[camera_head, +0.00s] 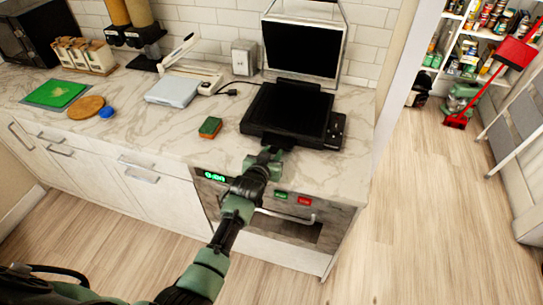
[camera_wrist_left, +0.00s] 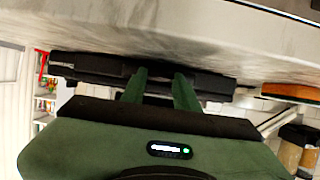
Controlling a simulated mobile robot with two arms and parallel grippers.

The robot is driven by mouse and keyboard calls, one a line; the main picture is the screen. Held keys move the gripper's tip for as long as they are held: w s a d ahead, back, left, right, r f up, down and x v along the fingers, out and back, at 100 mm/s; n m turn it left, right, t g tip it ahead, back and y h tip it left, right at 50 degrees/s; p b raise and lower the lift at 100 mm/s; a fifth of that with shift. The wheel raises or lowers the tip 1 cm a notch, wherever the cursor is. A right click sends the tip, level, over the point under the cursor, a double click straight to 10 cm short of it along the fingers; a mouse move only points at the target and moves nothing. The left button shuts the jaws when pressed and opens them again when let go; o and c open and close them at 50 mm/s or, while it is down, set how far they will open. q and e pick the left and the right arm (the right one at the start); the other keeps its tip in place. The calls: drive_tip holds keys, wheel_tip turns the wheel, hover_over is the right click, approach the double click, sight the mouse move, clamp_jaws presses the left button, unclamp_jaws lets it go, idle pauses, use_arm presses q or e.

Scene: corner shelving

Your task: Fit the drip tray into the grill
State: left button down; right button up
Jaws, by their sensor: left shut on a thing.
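The grill (camera_head: 290,110) is a flat black unit on the marble counter, with small controls on its right side. A silver-framed black panel (camera_head: 301,48) stands upright behind it; I cannot tell whether it is the grill's lid. My left gripper (camera_head: 268,152) is at the grill's front edge, near the counter's edge. In the left wrist view my left gripper (camera_wrist_left: 160,82) has its green fingers shut on a dark part, apparently the drip tray, against the long black body (camera_wrist_left: 95,66). The tray's outline does not stand apart from the grill. My right gripper is out of view.
A green and orange sponge (camera_head: 210,127) lies left of the grill. A white scale (camera_head: 172,91), a blue lid (camera_head: 106,112), a round wooden board (camera_head: 86,107) and a green board (camera_head: 55,94) are further left. An oven (camera_head: 270,215) is below the counter.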

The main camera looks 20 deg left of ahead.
sight(280, 139)
use_arm(q)
drive_tip(key=shift+w+d+b, duration=0.1)
drive_tip(key=shift+w+b, duration=1.3)
drive_tip(key=shift+w, duration=0.85)
drive_tip(key=c, duration=1)
unclamp_jaws()
drive_tip(key=shift+o, duration=0.2)
drive_tip(key=shift+b+v, duration=0.35)
drive_tip(key=shift+v, duration=3.55)
